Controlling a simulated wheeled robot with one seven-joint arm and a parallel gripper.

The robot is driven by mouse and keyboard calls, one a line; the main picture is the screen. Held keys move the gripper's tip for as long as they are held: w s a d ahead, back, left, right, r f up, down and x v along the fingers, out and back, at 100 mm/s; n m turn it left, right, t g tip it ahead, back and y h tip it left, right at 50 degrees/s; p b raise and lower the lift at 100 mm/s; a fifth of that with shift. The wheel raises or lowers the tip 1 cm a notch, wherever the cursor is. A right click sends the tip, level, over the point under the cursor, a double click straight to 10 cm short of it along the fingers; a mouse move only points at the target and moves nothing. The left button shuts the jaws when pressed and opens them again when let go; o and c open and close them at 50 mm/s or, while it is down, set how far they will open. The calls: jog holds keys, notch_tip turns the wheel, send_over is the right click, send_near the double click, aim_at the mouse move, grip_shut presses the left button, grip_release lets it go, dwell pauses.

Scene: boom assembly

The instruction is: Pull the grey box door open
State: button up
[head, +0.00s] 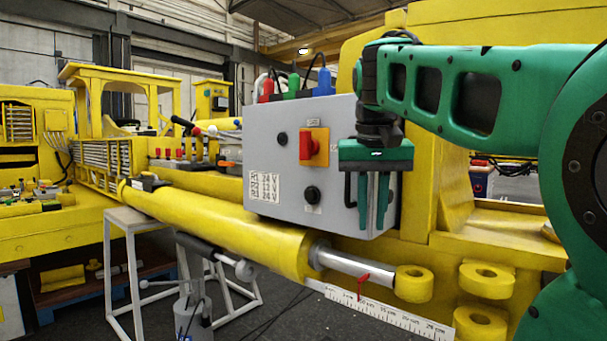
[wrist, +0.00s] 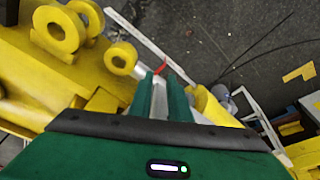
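The grey box (head: 278,150) is mounted on the yellow machine in the middle of the head view. Its front door looks shut. A red rotary switch on a yellow plate (head: 314,147) and black knobs are on the front. A black handle (head: 348,188) shows near the door's right side, just left of my gripper's fingers and partly hidden. My gripper (head: 373,226) points down in front of the box's right part, its fingers parallel with a narrow gap. In the wrist view my gripper (wrist: 160,84) shows nothing clearly held between the fingers. Contact with the handle cannot be told.
A yellow cylinder (head: 220,221) with a metal rod (head: 352,264) and ring end lies below the box. A ruler (head: 390,314) with a red marker is under the rod. Red, green and blue connectors (head: 323,82) stand on top of the box. A grey stand (head: 128,222) is at the left.

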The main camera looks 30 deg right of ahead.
aim_at(350, 120)
jog(key=w+a+r+t, duration=0.1)
jog(key=a+r, duration=0.1)
jog(key=r, duration=0.7)
jog(key=w+a+r+t, duration=0.1)
jog(key=w+a+r, duration=0.1)
jog(key=r, duration=0.7)
jog(key=shift+h, duration=0.3)
jog(key=x, duration=1)
jog(key=shift+s+d+f, duration=0.15)
jog(key=shift+s+f, duration=0.15)
jog(key=shift+f, duration=0.1)
grip_shut()
